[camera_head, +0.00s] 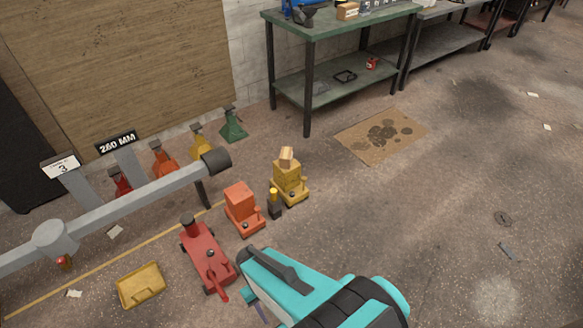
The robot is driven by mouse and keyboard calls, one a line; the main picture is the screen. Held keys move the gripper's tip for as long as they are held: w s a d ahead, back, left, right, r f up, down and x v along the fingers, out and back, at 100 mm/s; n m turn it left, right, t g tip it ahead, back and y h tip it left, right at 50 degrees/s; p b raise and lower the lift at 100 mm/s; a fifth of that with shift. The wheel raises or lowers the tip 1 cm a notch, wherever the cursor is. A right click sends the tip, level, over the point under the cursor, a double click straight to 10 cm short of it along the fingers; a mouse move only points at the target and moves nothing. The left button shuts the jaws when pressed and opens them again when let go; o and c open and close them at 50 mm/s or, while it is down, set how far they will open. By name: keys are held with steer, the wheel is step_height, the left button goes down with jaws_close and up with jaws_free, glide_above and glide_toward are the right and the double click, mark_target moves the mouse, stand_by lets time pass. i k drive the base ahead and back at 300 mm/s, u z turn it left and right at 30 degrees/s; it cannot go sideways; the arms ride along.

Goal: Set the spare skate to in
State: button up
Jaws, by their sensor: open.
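I cannot tell which is the spare skate, nor read any setting. My gripper (246,276) is in the bottom middle, just right of the red unit's front end and apart from the skates. It is open, and its tips are partly hidden by its own body.
A grey beam (115,213) crosses the left side above the floor, with signs reading 3 and 260 MM behind it. Red, orange, yellow and green stands (233,125) line the wall. A yellow tray (141,286) lies lower left. A green bench (335,27) stands behind; the right floor is mostly clear.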

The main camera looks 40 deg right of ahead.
mark_target(285, 181)
steer(key=u, duration=0.35)
steer(key=k, duration=0.15)
steer(key=z, duration=2.3)
steer(key=k, duration=0.65)
steer(key=u, duration=0.95)
steer(key=i, duration=1)
steer(key=z, duration=0.05)
